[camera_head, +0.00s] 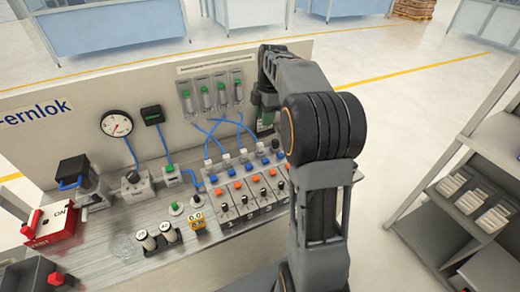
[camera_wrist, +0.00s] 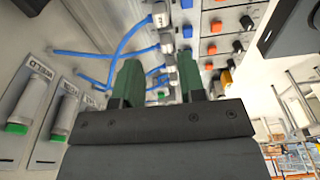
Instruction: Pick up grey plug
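My gripper (camera_wrist: 160,76) shows in the wrist view as two green fingers held apart, with nothing gripped between them. Beyond the fingers are blue hoses and the panel with light grey plugs (camera_wrist: 160,16). In the head view my gripper (camera_head: 264,112) is mostly hidden by my arm, above the right end of the panel. A row of light grey plugs (camera_head: 226,158) on blue hoses stands along the back of the valve block. Which one is the grey plug of the task I cannot tell.
The valve block (camera_head: 245,198) carries blue and orange buttons and black knobs. Green-capped cylinders (camera_head: 206,97) hang on the back panel. A shelf (camera_head: 455,190) stands at right.

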